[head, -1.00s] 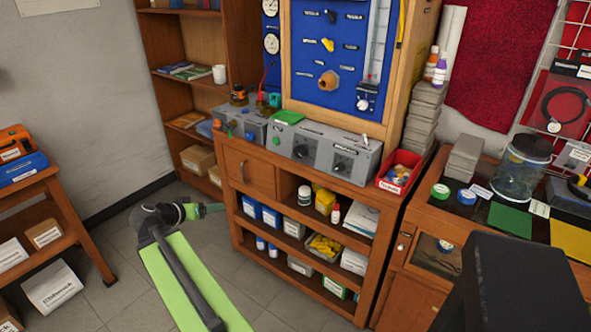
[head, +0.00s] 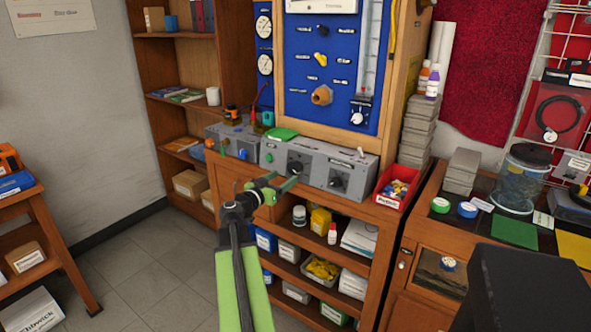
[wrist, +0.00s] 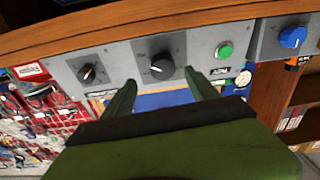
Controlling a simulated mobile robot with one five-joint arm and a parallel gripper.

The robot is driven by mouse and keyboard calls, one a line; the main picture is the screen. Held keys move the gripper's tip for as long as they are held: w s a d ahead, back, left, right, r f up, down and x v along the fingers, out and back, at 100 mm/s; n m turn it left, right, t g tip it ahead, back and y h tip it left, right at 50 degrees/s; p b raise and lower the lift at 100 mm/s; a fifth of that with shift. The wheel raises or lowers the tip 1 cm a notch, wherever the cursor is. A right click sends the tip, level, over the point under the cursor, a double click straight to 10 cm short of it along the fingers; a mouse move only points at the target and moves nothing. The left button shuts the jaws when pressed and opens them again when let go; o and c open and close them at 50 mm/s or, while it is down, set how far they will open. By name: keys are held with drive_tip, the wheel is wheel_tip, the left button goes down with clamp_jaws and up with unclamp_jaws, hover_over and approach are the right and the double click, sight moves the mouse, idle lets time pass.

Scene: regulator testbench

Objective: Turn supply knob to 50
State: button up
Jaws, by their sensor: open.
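Several dial knobs are in view, and I cannot read which label says supply. A black knob (head: 297,163) on the grey bench unit (head: 318,158) shows a pale pointer mark in the wrist view (wrist: 160,67); its scale is unreadable. My gripper (head: 283,180) is open and empty in front of that unit. In the wrist view its green fingers (wrist: 162,84) are spread to either side of this knob's line, apparently short of it. A second black knob (head: 338,181) sits to its right in the head view and to its left in the wrist view (wrist: 88,75).
A green button (wrist: 224,51) and a blue knob (wrist: 292,37) lie beside it in the wrist view. The blue panel (head: 335,75) above has several more knobs. A red bin (head: 397,187) stands right of the unit. Open shelves (head: 300,262) lie below.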

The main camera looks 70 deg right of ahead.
sight(293, 171)
drive_tip(key=x, duration=0.7)
drive_tip(key=shift+d, duration=0.2)
